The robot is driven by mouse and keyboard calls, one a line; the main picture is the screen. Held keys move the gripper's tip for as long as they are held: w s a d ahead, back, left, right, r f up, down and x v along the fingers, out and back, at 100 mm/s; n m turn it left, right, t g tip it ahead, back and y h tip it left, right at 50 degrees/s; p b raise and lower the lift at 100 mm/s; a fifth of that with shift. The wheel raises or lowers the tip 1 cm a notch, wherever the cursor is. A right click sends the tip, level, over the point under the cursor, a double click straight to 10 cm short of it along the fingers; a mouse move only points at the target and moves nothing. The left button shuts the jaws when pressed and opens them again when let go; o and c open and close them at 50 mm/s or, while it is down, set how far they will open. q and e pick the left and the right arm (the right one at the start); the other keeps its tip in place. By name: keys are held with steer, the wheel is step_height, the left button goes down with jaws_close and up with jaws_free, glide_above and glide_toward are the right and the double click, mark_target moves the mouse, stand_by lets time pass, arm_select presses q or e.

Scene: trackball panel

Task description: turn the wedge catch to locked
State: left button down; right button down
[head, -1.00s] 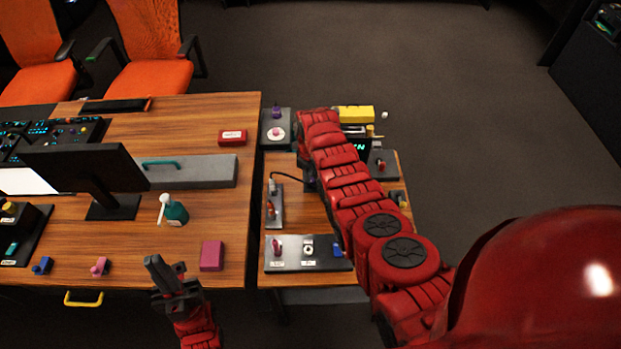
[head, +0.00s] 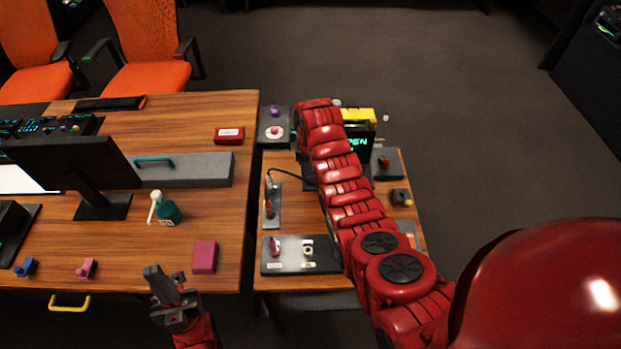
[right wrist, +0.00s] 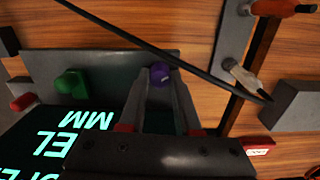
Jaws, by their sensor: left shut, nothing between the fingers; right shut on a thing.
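In the right wrist view a small rounded purple piece (right wrist: 161,74) sits on a dark panel (right wrist: 110,62); it is likely the wedge catch, though its wedge shape and any lock mark cannot be made out. My right gripper (right wrist: 160,80) is shut on it, with the fingertips at its sides. In the head view my right arm hides this gripper and the piece. A screen (head: 358,143) beyond the arm shows partly covered letters ending in "PEN". My left gripper (head: 166,280) is shut and empty at the front edge of the left desk.
A green knob (right wrist: 72,83) stands on the same panel. A black cable (right wrist: 130,38) crosses close above the right fingers. A pink block (head: 204,257) and spray bottle (head: 167,209) stand on the left desk.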

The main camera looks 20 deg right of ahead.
steer(key=m+b, duration=0.2)
steer(key=m, duration=0.1)
steer(key=shift+f, duration=0.25)
steer(key=shift+s+r+m+b, duration=0.1)
steer(key=shift+m+b, duration=0.5)
steer(key=shift+m, duration=0.8)
steer(key=c, duration=0.6)
jaws_free()
steer(key=shift+r, duration=0.1)
steer(key=shift+r, duration=0.1)
